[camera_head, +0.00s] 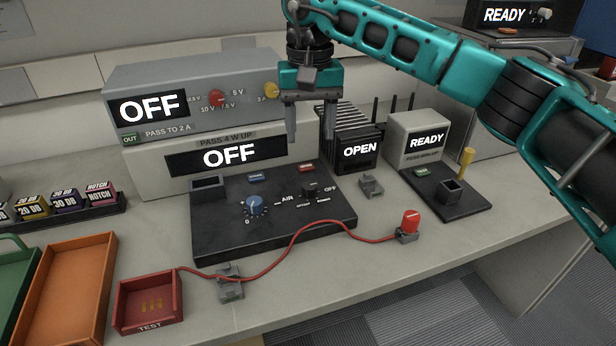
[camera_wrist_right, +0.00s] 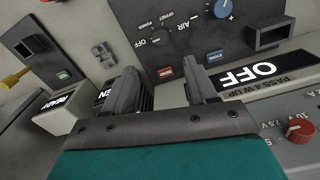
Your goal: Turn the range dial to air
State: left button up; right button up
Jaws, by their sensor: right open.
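The black dial (camera_head: 311,189) is on the right half of the dark sloped panel (camera_head: 225,240). Labels around it read AIR on its left, OFFSET and POWER in front, and OFF on its right. The dial also shows at the top of the right wrist view (camera_wrist_right: 157,38). My right gripper (camera_head: 311,132) is open and empty, fingers pointing down, above and behind the panel's back edge, apart from the dial. In the wrist view its fingers (camera_wrist_right: 165,92) are spread wide. My left gripper is not in view.
A blue knob (camera_head: 255,206) and a red button (camera_head: 306,167) share the panel. Displays reading OFF (camera_head: 230,155) stand behind. The OPEN box (camera_head: 358,160) and READY box (camera_head: 412,140) are right of the gripper. A red cable (camera_head: 290,247) crosses the panel's front.

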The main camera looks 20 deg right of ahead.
aim_at(309, 185)
notch_tip(309, 185, down, 12)
jog(key=shift+r+b, duration=0.15)
jog(key=shift+b, duration=0.45)
jog(key=c, duration=1.1)
